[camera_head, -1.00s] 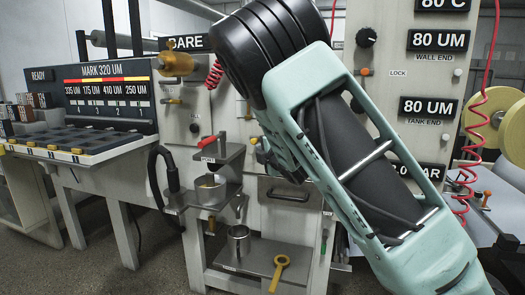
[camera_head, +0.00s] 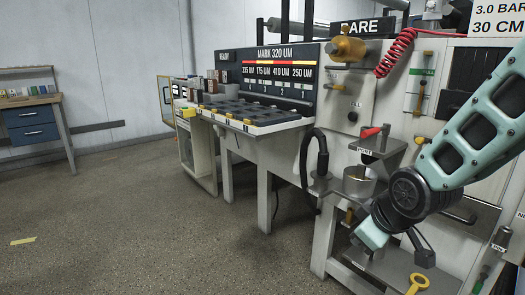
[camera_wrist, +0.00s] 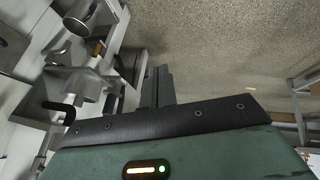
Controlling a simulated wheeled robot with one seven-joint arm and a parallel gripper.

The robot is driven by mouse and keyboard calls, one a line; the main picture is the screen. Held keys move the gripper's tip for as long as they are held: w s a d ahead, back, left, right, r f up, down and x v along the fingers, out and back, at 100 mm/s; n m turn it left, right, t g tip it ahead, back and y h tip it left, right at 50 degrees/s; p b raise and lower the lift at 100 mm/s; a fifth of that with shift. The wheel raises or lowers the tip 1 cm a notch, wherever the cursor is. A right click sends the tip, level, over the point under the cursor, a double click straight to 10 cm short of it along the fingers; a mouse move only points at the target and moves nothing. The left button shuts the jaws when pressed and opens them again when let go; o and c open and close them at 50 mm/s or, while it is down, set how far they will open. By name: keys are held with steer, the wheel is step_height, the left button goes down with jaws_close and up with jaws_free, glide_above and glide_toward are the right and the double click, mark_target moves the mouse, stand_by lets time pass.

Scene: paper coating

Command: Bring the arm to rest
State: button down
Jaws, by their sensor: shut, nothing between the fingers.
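My arm (camera_head: 470,140) enters from the right in the head view and bends at a dark wrist joint in front of the coating machine. A teal section (camera_head: 372,236) of it hangs low, beside the machine's small shelves. In the wrist view, my gripper (camera_wrist: 158,74) has its dark fingers together with nothing between them. It points over the speckled floor, with the machine's shelves on the left. The fingertips cannot be made out clearly in the head view.
A metal cup (camera_head: 359,181) stands on a machine shelf near my arm. A black curved handle (camera_head: 313,155) juts from the machine front. A yellow ring-ended tool (camera_head: 417,283) lies on the lower shelf. Open floor (camera_head: 150,220) lies left; a workbench (camera_head: 35,115) stands far left.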

steer(key=s+a+r+g, duration=0.1)
steer(key=s+a+g, duration=0.2)
steer(key=s, duration=0.9)
steer(key=s+a+r+g, duration=0.1)
steer(key=s+a+g, duration=0.25)
steer(key=s, duration=0.85)
step_height(320, 180, up, 20)
steer(key=p, duration=2)
steer(key=shift+w+m+h, duration=0.2)
steer(key=shift+m+h, duration=0.2)
